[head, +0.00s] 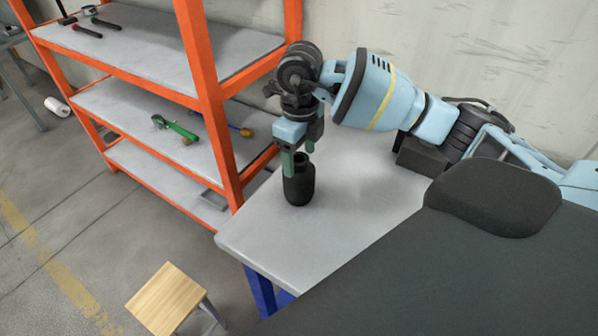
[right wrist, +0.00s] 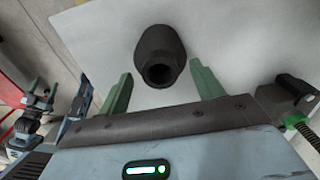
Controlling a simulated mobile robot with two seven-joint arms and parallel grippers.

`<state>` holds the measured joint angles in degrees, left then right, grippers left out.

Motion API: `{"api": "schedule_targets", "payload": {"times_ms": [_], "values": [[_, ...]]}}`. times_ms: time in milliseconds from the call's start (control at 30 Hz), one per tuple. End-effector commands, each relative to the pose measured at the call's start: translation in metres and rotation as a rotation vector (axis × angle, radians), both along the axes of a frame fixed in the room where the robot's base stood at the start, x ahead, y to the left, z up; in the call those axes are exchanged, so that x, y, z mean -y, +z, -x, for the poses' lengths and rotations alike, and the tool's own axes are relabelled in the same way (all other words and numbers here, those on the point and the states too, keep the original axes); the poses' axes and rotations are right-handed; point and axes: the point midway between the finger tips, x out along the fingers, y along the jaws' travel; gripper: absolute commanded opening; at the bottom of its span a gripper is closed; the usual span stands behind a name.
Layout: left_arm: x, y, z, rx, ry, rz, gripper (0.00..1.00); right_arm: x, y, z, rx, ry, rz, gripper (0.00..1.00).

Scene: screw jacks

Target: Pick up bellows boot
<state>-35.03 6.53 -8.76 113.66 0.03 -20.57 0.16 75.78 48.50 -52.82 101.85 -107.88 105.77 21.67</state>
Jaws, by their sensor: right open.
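The bellows boot (head: 299,186) is a black, hollow, bottle-like piece standing upright on the grey table (head: 330,222), near its left end. In the right wrist view the boot (right wrist: 160,52) shows its open round mouth toward the camera. My right gripper (head: 299,156) is above the boot, pointing down, with green fingers. In the right wrist view its two fingers (right wrist: 160,88) are apart, one to each side of the boot's mouth, with gaps between them and the boot.
An orange-framed shelf (head: 213,95) with grey boards stands left of the table, close to the right gripper. It holds a green tool (head: 180,128) and other tools. A wooden stool (head: 166,298) stands on the floor at front left. The table's front is clear.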

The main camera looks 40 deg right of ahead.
Motion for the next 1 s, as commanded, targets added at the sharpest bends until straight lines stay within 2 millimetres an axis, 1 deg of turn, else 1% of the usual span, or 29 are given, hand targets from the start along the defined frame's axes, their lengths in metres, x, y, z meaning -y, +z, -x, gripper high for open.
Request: {"api": "schedule_targets", "payload": {"times_ms": [200,300,433,633,667,1000], "values": [[0.0,0.006,-0.005,0.013,0.0,0.0,0.7,-0.001,-0.03,-0.002,-0.004,0.0,0.0,0.66],[0.0,0.006,-0.005,0.014,0.001,0.0,0.7,0.0,-0.042,-0.002,-0.004,0.0,0.001,0.66],[0.0,0.006,-0.006,0.015,0.001,0.0,0.7,0.0,-0.048,-0.002,-0.002,0.001,0.001,0.66],[0.0,0.006,-0.006,0.015,0.001,0.0,0.7,0.0,-0.049,-0.002,-0.002,0.001,0.001,0.66],[0.0,0.006,-0.006,0.015,0.001,0.0,0.7,0.0,-0.049,-0.002,-0.002,0.001,0.001,0.64],[0.0,0.006,-0.006,0.015,0.001,0.0,0.7,0.0,-0.048,-0.002,-0.001,0.001,0.0,0.19]]}}
